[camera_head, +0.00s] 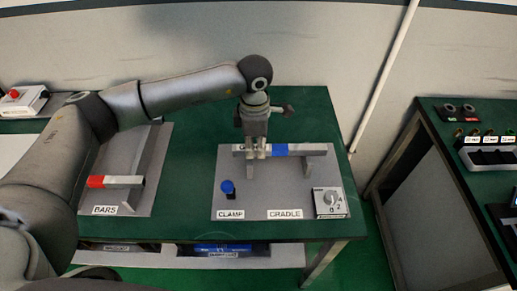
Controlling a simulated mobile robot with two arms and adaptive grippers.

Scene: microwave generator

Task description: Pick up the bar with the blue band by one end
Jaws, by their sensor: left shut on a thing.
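The bar with the blue band (281,150) lies roughly level across the cradle's posts on the grey cradle plate (232,186), right of centre in the head view. My left gripper (257,152) points down from above and is shut on the bar, left of the blue band. A short grey end of the bar shows left of the fingers; a longer grey part shows to the right. Whether the bar touches the posts is hard to tell. My right gripper is not in view.
A bar with a red band (96,182) sits on the BARS plate (125,205) at left, partly behind my arm. A blue clamp knob (228,189) and a grey dial (331,202) stand at the cradle plate's front. Another green table (465,180) with controls is at right.

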